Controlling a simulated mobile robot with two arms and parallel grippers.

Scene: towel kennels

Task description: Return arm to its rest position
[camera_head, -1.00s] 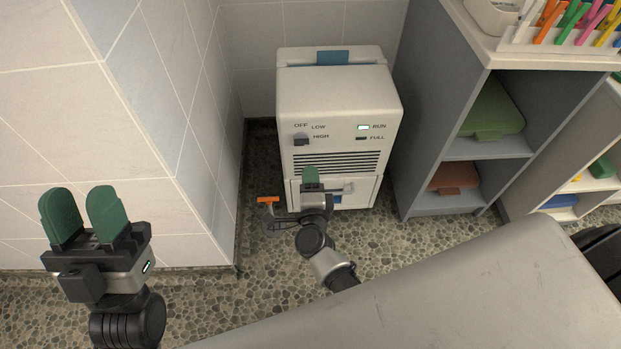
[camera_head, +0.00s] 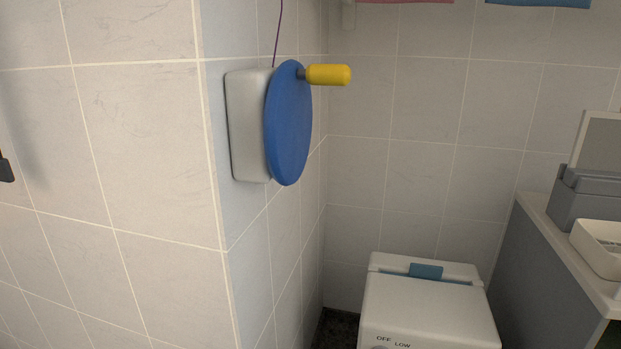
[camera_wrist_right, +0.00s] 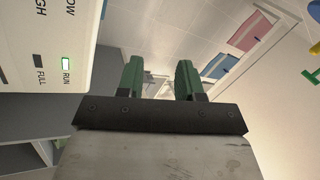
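My right gripper (camera_wrist_right: 160,82) shows in the right wrist view with its two green fingers apart and nothing between them. The white machine (camera_wrist_right: 38,50) with its lit RUN light stands close by at the left of that view. Neither gripper shows in the head view. There the top of the same white machine (camera_head: 425,300) is at the bottom, its front mostly cut off.
A blue disc crank (camera_head: 289,125) with a yellow handle (camera_head: 328,75) is on the tiled wall at a corner. A counter (camera_head: 560,240) with a grey box (camera_head: 588,195) stands at the right. Pink (camera_wrist_right: 250,30) and blue (camera_wrist_right: 222,66) cloths hang on the back wall.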

